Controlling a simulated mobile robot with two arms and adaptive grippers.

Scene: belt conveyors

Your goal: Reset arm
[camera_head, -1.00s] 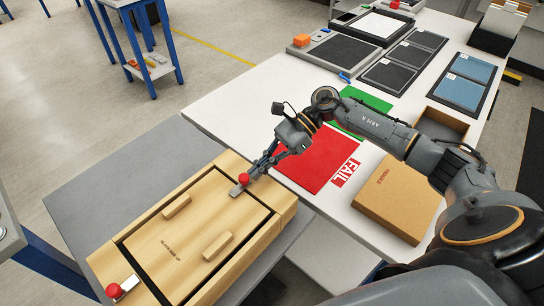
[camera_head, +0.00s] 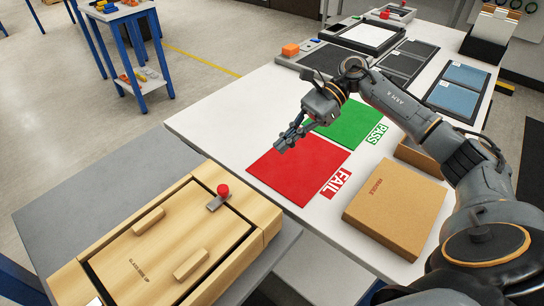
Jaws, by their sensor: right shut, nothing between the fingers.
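My right arm (camera_head: 398,97) comes in from the right and reaches over the white table. My right gripper (camera_head: 281,146) is shut and empty, held above the table over the area where the red FAIL mat (camera_head: 297,171) and the green PASS mat (camera_head: 348,124) meet. It touches nothing that I can see. A wooden crate (camera_head: 262,232) with a lid (camera_head: 150,255) lies at the lower left. A metal latch with a red knob (camera_head: 223,190) sits on the crate's near-table corner, apart from the gripper. My left gripper is not in view.
A brown cardboard box (camera_head: 395,207) lies on the white table (camera_head: 232,113) right of the mats. Dark trays with blue panels (camera_head: 466,75) stand farther back. A blue-legged side table (camera_head: 127,10) stands at the upper left.

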